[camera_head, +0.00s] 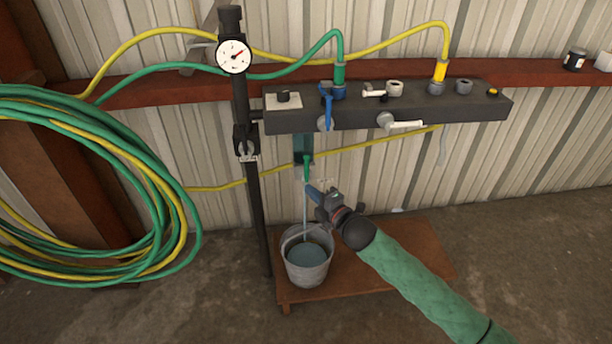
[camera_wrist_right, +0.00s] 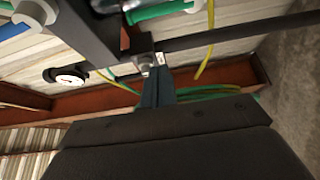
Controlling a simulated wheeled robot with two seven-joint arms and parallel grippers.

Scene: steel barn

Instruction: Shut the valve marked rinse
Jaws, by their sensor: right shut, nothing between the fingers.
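A dark manifold bar (camera_head: 455,108) carries several valves. A blue lever (camera_head: 329,112) hangs down across its front under the green hose fitting (camera_head: 339,74). A white lever (camera_head: 405,125) on the front face points right, and another white lever (camera_head: 373,93) on top points left. I cannot read which valve is marked rinse. Thin water (camera_head: 305,215) runs from a green spout (camera_head: 307,170) into a metal bucket (camera_head: 307,272). My right gripper (camera_head: 312,190) is shut and empty, below the bar and beside the stream; its fingers (camera_wrist_right: 157,88) show in the wrist view. My left gripper is not in view.
A post with a gauge (camera_head: 234,56) stands left of the bar. Coiled green and yellow hoses (camera_head: 95,190) hang at the left. The bucket stands on a low wooden platform (camera_head: 405,252). A red rail (camera_head: 540,75) crosses the wall behind.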

